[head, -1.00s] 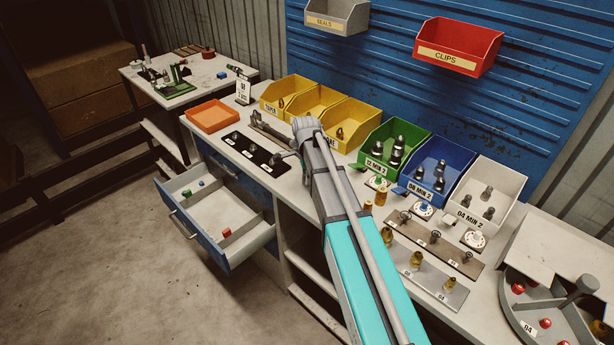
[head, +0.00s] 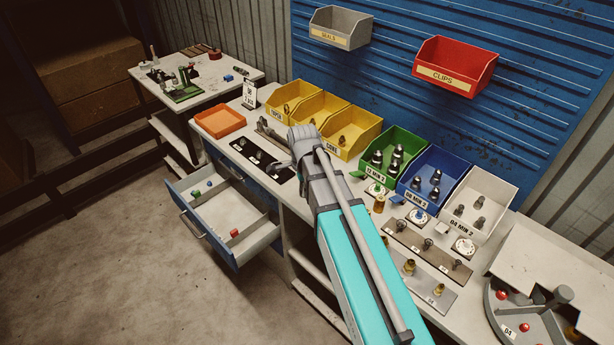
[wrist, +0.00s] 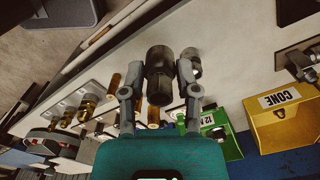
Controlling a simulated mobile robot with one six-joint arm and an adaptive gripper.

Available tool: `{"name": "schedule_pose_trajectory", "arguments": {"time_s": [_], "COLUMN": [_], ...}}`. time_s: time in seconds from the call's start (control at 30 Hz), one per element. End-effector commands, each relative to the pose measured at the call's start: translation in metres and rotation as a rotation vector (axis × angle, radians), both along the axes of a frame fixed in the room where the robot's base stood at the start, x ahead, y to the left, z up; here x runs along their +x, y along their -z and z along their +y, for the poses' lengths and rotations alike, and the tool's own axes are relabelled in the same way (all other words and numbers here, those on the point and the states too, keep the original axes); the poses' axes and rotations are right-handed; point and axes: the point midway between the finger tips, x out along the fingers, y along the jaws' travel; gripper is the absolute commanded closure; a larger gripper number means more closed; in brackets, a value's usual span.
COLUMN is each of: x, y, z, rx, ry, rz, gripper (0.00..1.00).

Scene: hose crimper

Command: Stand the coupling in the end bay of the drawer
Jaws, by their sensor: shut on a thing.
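In the wrist view my gripper (wrist: 159,88) is shut on a dark metal coupling (wrist: 158,72), a short cylinder with a stepped collar, held between the two fingers over the bench. In the head view my gripper (head: 284,166) shows only in part, above the black strip; my arm hides most of it, and I cannot make out the coupling there. The drawer (head: 188,230) is pulled open below the bench front, left of my gripper. Dividers split it into bays. Small blue and green pieces lie in its left part, a red piece near its right end.
An orange tray (head: 220,121) and a black strip with small fittings (head: 262,160) lie on the bench. Yellow, green (head: 391,146), blue and white bins stand along the back. Fitting plates (head: 425,255) lie at right. The floor left of the drawer is clear.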

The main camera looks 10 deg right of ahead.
Motion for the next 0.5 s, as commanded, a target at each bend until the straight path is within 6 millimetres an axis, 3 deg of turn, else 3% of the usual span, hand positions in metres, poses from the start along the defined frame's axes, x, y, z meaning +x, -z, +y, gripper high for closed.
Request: {"name": "schedule_pose_trajectory", "arguments": {"time_s": [0.2,0.5], "x": [-0.021,-0.026], "y": [-0.011,-0.012], "z": [0.008,0.01], "rx": [0.0,0.0], "ry": [-0.001,0.001], "rz": [0.0,0.0], "gripper": [1.0,1.0]}}
